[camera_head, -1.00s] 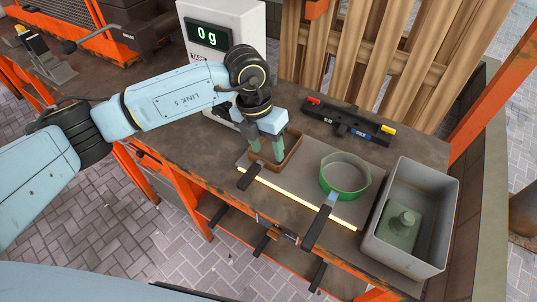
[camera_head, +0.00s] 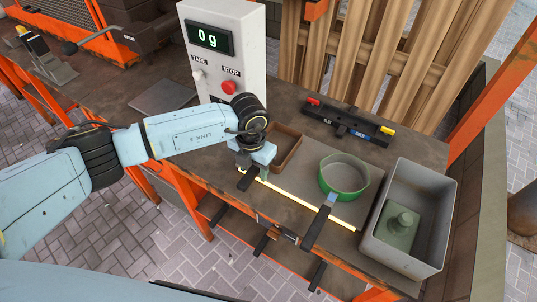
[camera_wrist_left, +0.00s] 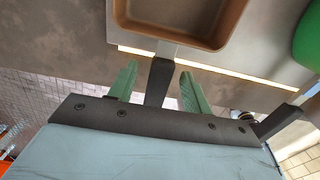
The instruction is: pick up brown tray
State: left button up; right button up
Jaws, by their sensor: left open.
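The brown tray (camera_head: 292,152) is a shallow rectangular pan on the grey plate, partly hidden by my left gripper in the head view. Its inside looks empty. The tray also shows at the top of the left wrist view (camera_wrist_left: 180,36), with a dark handle (camera_wrist_left: 160,78) pointing toward my gripper. My left gripper (camera_head: 254,174) is over the handle at the bench's front side. In the left wrist view its two green fingers (camera_wrist_left: 158,85) are open, one on each side of the handle, with gaps. I cannot tell how deep they are. My right gripper is not in view.
A green round pan (camera_head: 345,178) and a grey bin (camera_head: 435,225) with a green weight-like object (camera_head: 400,228) stand to the right. A glowing strip (camera_head: 300,201) runs along the plate's front. A scale display box (camera_head: 225,50) and a black tool (camera_head: 348,127) are behind.

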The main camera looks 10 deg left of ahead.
pick_arm(q)
notch_tip(320, 180, down, 2)
grip_shut()
jog(key=shift+r, duration=0.1)
dwell(0.4)
